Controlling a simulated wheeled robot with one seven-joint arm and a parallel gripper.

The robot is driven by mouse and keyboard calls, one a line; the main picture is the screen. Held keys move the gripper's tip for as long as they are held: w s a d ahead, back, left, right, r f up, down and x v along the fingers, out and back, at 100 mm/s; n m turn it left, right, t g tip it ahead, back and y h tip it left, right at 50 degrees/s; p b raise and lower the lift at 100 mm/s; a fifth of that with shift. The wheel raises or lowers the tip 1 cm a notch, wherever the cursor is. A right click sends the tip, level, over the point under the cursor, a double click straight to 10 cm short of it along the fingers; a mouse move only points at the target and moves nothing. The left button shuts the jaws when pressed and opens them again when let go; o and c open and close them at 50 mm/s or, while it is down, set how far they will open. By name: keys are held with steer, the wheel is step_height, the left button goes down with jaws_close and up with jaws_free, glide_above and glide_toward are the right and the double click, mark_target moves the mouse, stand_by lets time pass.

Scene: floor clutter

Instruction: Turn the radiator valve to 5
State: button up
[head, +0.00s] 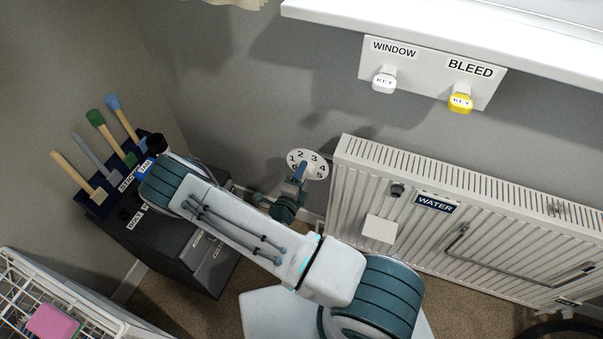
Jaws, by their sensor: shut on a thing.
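The radiator valve shows as a white round dial (310,157) with black numbers, just left of the radiator's upper left corner. I can read 1, 2, 3 and 5 on it; 4 is hard to make out. My gripper (300,173) reaches up to the dial from below and is shut on the valve knob in front of it. The fingers cover the knob, so I cannot tell which number it points to.
The white radiator (470,220) bears a WATER label (435,204). Above it a panel holds a white WINDOW key (384,82) and a yellow BLEED key (460,102). A dark cabinet (165,245) with brushes stands left. A white wire rack (20,300) holds a pink sponge (52,322).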

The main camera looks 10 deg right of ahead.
steer(key=m+p, duration=0.1)
steer(key=m, duration=0.5)
steer(key=shift+r, duration=0.1)
steer(key=m, duration=0.6)
steer(key=shift+m, duration=0.4)
steer(key=shift+o, duration=0.2)
steer(key=m, duration=0.6)
steer(key=shift+s+d, duration=0.1)
steer(key=m, duration=0.6)
steer(key=o, duration=1)
steer(key=shift+c, duration=0.2)
steer(key=shift+s, duration=0.15)
